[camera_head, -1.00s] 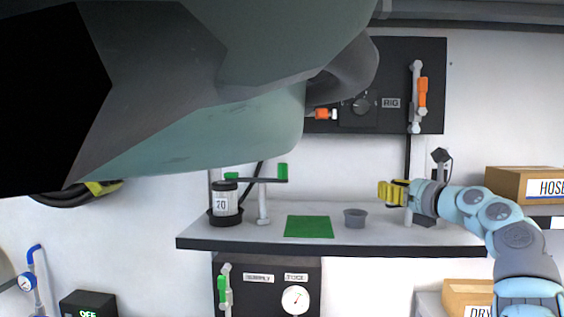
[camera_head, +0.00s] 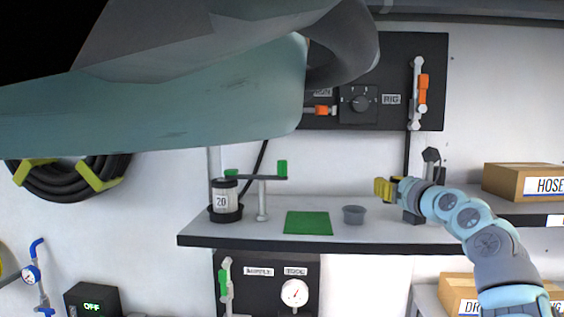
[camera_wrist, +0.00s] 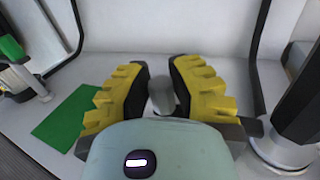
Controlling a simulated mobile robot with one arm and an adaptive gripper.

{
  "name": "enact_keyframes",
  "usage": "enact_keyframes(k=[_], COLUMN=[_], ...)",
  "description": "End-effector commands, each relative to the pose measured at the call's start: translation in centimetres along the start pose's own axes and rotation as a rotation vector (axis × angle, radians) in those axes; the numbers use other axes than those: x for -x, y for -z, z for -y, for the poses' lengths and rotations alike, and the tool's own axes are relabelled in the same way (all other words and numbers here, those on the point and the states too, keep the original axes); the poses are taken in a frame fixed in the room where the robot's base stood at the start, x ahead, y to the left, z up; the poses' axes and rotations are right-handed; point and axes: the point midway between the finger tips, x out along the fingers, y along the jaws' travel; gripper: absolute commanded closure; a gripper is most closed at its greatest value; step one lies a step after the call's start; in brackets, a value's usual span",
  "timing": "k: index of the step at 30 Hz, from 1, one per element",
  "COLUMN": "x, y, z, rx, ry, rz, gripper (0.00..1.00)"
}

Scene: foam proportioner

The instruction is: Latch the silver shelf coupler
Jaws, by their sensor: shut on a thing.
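My gripper (camera_head: 384,188) has yellow pads and is low over the right part of the shelf. In the wrist view the pads (camera_wrist: 163,88) close on a rounded grey piece (camera_wrist: 162,95), which looks like the handle of the silver shelf coupler. Most of that coupler is hidden by my gripper and arm in the head view. A dark base (camera_head: 413,216) shows under the gripper, and a dark-topped upright part (camera_head: 431,156) stands behind it. Whether the coupler is latched cannot be seen.
A grey cup (camera_head: 354,215) and a green mat (camera_head: 308,223) lie left of the gripper. Further left are a green-handled coupler (camera_head: 262,200) and a jar (camera_head: 224,196). In the wrist view, a thick dark cylinder (camera_wrist: 300,110) stands close on the right.

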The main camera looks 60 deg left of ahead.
Motion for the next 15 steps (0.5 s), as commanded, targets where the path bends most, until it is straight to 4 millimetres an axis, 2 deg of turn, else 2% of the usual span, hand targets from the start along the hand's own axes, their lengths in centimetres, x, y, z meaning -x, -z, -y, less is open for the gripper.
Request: enact_keyframes(k=[4, 5, 13, 15], x=[-0.01, 0.00, 0.01, 0.00], y=[0.07, 0.06, 0.02, 0.01], z=[0.05, 0.05, 0.04, 0.03], rx=[0.001, 0.001, 0.001, 0.001], ry=[0.001, 0.001, 0.000, 0.000], rz=[0.000, 0.000, 0.001, 0.001], gripper=[1.00, 0.76, 0.48, 0.47])
